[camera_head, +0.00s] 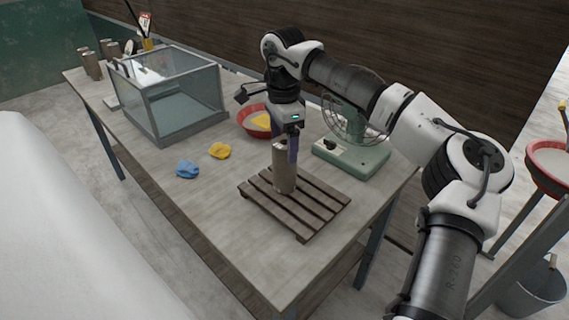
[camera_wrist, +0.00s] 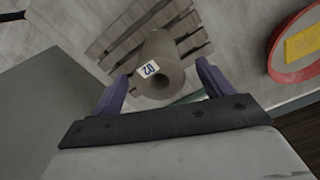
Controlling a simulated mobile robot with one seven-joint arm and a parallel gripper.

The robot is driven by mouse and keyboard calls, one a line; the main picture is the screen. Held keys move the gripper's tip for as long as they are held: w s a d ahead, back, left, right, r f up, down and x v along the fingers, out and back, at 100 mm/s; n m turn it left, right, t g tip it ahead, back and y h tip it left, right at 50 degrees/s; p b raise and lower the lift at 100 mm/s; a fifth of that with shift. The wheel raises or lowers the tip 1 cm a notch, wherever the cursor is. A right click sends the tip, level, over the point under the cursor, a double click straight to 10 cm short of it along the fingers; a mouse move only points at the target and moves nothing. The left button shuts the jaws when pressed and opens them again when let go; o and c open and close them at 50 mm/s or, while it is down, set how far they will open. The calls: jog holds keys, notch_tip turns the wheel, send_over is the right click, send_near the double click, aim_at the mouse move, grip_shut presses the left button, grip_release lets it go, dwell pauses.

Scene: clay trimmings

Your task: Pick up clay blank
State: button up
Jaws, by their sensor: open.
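The clay blank (camera_head: 284,168) is a grey-brown upright cylinder standing on a slatted wooden pallet (camera_head: 318,206) on the table. In the wrist view the blank (camera_wrist: 164,68) shows a hole in its end and a white label reading 02. My gripper (camera_head: 289,148) points down over the top of the blank. In the wrist view the purple fingers of my gripper (camera_wrist: 160,90) are open, one on each side of the blank's near end, with gaps visible. I cannot tell how far down the fingers reach.
A glass-walled box (camera_head: 172,98) stands at the back left. A red bowl with a yellow sponge (camera_head: 262,121) is behind the blank, and a green fan (camera_head: 352,152) stands to the right. Blue clay (camera_head: 187,169) and yellow clay (camera_head: 220,151) lie left. The table's front left is clear.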

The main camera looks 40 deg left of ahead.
aim_at(285, 166)
notch_tip(285, 166, down, 4)
jog(key=shift+d+f+p, duration=0.1)
jog(key=shift+p, duration=0.45)
jog(key=c, duration=1.6)
